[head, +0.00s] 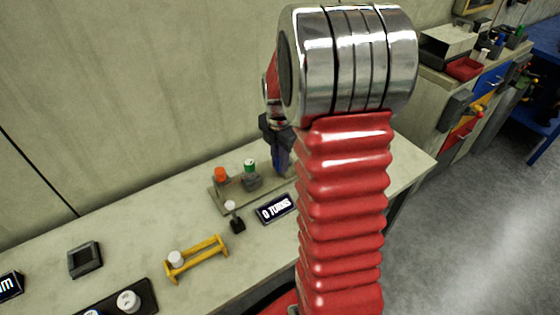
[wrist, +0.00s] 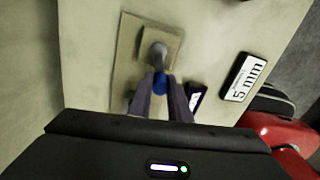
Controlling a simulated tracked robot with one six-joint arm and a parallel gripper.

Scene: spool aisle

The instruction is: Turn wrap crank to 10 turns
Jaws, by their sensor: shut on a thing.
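My gripper (wrist: 165,82) is shut on a blue grip (wrist: 159,86), which I take to be the wrap crank's handle. A grey rounded part (wrist: 157,54) lies just beyond the grip, on a pale block (wrist: 178,37). In the head view my gripper (head: 281,165) points down at the right end of a tan base plate (head: 227,203). My red arm covers part of this area, so the crank itself is mostly hidden there. A black display (head: 275,208) in front of the plate reads "0 TURNS".
A red-topped part (head: 221,175) and a green-topped part (head: 250,167) stand on the plate. The wall is close behind. A "5 mm" display (wrist: 243,77) shows in the wrist view.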

